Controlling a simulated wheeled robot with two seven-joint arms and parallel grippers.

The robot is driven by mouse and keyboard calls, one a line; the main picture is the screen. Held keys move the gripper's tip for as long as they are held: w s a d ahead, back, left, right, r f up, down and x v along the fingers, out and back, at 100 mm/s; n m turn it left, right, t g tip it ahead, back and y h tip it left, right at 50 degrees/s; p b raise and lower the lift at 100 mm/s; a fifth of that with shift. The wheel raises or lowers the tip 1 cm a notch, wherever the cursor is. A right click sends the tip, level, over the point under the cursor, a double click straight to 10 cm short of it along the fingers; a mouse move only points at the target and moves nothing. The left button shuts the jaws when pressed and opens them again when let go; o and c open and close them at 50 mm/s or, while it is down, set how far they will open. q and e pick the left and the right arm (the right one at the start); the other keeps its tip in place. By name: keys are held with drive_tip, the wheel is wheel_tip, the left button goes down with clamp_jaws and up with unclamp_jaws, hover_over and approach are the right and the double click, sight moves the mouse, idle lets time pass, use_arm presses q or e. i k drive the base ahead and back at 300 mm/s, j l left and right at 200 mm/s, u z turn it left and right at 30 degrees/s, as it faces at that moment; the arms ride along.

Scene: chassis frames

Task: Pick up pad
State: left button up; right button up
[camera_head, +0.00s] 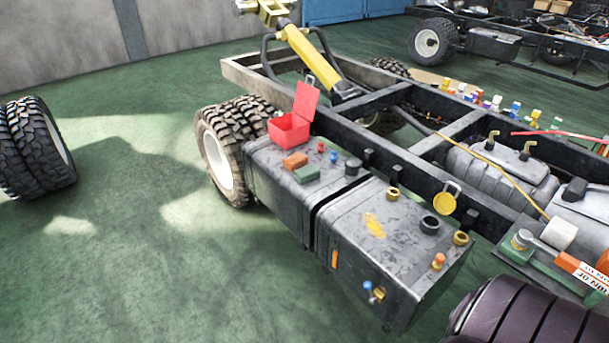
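No single object is plainly the pad. Two small flat blocks lie on the rear dark metal tank (275,180) beside the chassis: an orange block (295,160) and a green block (306,174) just in front of it. A small dark block (575,190) lies on the grey tank at right and could also be a pad. Neither of my grippers can be made out in the head view.
An open red box (290,130) stands behind the blocks, by the rear wheel (217,160). Fittings, including a black ring (429,225), dot the front tank (380,240). Chassis rails run alongside. A dark ribbed shape (530,315) fills the bottom right.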

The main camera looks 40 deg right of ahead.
sight(303, 175)
drive_tip(key=z, duration=1.25)
